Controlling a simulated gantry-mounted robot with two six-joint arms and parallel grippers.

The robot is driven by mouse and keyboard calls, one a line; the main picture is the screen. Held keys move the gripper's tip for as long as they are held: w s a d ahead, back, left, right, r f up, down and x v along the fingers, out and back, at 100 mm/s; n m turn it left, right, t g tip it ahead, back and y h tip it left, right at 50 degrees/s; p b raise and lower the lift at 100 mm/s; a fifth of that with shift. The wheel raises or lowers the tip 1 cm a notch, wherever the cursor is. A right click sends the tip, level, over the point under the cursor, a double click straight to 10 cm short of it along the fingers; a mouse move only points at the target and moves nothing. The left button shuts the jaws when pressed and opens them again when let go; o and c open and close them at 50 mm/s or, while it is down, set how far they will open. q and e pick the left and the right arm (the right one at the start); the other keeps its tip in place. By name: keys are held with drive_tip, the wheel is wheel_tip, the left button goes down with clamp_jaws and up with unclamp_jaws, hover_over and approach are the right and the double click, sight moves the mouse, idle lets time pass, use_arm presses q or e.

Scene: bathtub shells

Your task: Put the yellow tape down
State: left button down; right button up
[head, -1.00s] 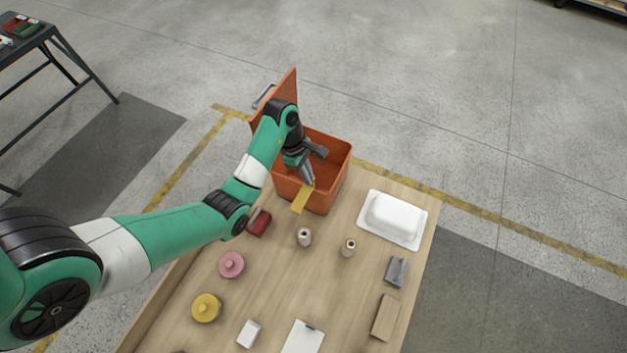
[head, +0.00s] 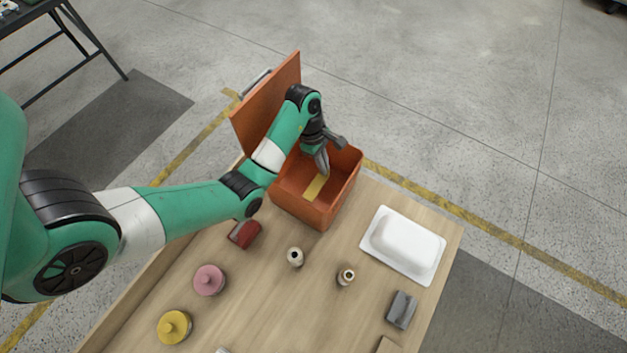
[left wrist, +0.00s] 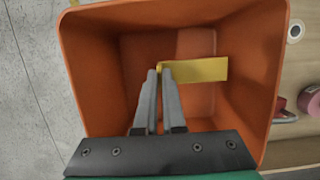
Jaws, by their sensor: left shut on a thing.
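The yellow tape (head: 315,187) is a flat yellow strip inside the orange box (head: 323,219). My left gripper (head: 322,172) reaches down into the box and is shut on one end of the tape. In the left wrist view the yellow tape (left wrist: 200,70) sticks out to the right from between the fingertips of my left gripper (left wrist: 160,72), over the inside of the orange box (left wrist: 88,60). I cannot tell whether the tape touches the box floor. My right gripper is not in view.
The box's orange lid (head: 268,105) stands open at its back left. A red item (head: 244,234), two small spools, a white covered dish (head: 404,243), a grey block (head: 401,309), a pink lidded item (head: 209,280) and a yellow one (head: 174,327) stand on the wooden table (head: 270,310).

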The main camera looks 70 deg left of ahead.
use_arm(q)
wheel_tip(320, 180, down, 6)
drive_tip(key=b, duration=0.4)
drive_tip(key=shift+f, duration=0.25)
wheel_tip(320, 180, down, 4)
drive_tip(key=shift+r+b, duration=0.25)
drive_tip(key=shift+b, duration=0.55)
drive_tip(key=shift+f, duration=0.15)
drive_tip(key=c, duration=1)
unclamp_jaws()
